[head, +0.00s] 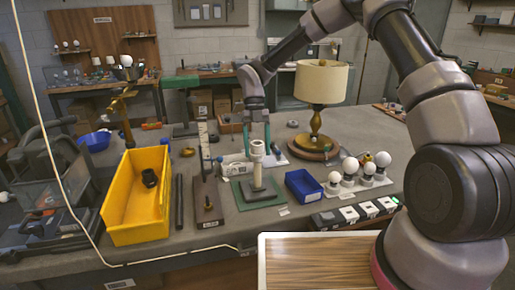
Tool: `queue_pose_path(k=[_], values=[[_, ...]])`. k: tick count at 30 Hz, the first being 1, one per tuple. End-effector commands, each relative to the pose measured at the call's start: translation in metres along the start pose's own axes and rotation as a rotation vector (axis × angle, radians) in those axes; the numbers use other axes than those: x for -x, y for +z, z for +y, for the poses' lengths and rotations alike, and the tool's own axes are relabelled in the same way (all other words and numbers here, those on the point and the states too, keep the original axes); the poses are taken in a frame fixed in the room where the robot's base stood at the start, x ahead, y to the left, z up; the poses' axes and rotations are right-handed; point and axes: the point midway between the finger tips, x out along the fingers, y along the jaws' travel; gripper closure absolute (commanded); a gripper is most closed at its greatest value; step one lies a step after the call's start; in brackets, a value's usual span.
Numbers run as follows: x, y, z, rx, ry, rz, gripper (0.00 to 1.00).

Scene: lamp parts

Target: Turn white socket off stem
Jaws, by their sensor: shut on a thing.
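The white socket (257,148) sits on top of the upright pale stem (257,172). The stem stands on a flat base on the green mat (272,203) in the middle of the bench. My gripper (258,145) comes down from above, and its teal fingers are on either side of the socket, shut on it. The exact contact is small and hard to make out. The socket still appears in line with the stem.
A blue bin (303,186) and several round bulbs on a stand (382,159) are to the right. A shaded lamp (321,84) stands behind. A tall board (203,150) and a yellow bin (136,205) are to the left.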

Motion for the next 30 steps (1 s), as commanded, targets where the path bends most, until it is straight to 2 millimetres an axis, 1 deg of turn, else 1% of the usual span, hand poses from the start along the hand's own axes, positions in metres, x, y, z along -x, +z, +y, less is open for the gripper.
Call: queue_pose_path(k=[3, 12, 14, 16, 18, 22, 29, 30], values=[[-0.0001, 0.0001, 0.0007, 0.075, -0.030, -0.001, 0.96], [-0.0002, -0.0002, 0.0008, 0.095, -0.038, -0.001, 0.96], [-0.0002, -0.0004, 0.0015, 0.148, -0.060, -0.001, 0.96], [-0.0002, -0.0005, 0.0017, 0.248, -0.102, -0.001, 0.96], [-0.0022, -0.0007, 0.0004, 0.273, -0.107, 0.007, 0.96], [-0.0009, -0.0007, 0.0000, 0.306, -0.124, 0.003, 0.96], [-0.0003, -0.0008, -0.0004, 0.308, -0.128, 0.002, 0.96], [-0.0004, -0.0008, -0.0004, 0.308, -0.128, 0.002, 0.18]])
